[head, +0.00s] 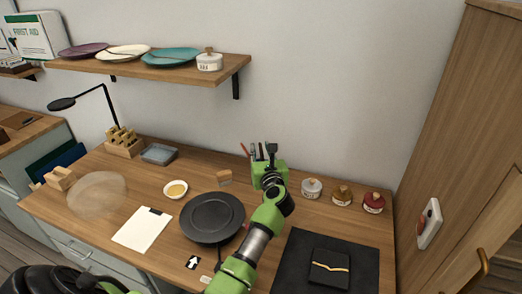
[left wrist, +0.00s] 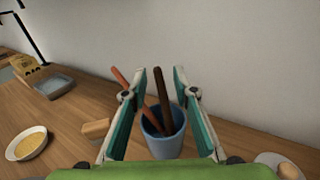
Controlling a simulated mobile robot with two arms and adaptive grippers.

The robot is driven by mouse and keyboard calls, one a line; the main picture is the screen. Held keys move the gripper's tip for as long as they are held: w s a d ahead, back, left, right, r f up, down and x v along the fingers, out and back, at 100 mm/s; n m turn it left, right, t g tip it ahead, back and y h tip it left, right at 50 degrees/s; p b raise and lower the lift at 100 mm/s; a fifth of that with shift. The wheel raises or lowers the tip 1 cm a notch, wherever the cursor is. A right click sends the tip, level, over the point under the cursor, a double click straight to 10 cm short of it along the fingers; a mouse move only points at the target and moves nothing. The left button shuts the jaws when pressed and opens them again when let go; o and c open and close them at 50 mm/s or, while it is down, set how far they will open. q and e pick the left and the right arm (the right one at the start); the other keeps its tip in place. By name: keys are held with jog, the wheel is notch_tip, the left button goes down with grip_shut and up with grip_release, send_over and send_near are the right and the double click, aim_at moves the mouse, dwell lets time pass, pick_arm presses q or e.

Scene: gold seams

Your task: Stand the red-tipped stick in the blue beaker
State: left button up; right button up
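The blue beaker (left wrist: 172,146) stands on the desk in the left wrist view, between and beyond my open fingers. A reddish-brown stick (left wrist: 121,78) leans left out of it, and a dark brown stick (left wrist: 162,98) stands nearly upright in it. In the head view a reddish stick end (head: 244,149) shows left of my left gripper (head: 264,153). My gripper hides the beaker there. The left gripper is open, its fingers on either side of the dark stick with gaps. I cannot tell which stick is red-tipped. My right gripper is not in view.
A dark round plate (head: 212,217) lies left of my arm. Small lidded jars (head: 342,195) stand to the right, and a black mat (head: 290,262) lies in front of them. A wooden block (head: 224,178) is left of the gripper. The wall is close behind.

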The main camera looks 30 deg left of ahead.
pick_arm(q)
jog(key=v, duration=0.7)
jog(key=shift+s+d, duration=0.2)
dwell(0.9)
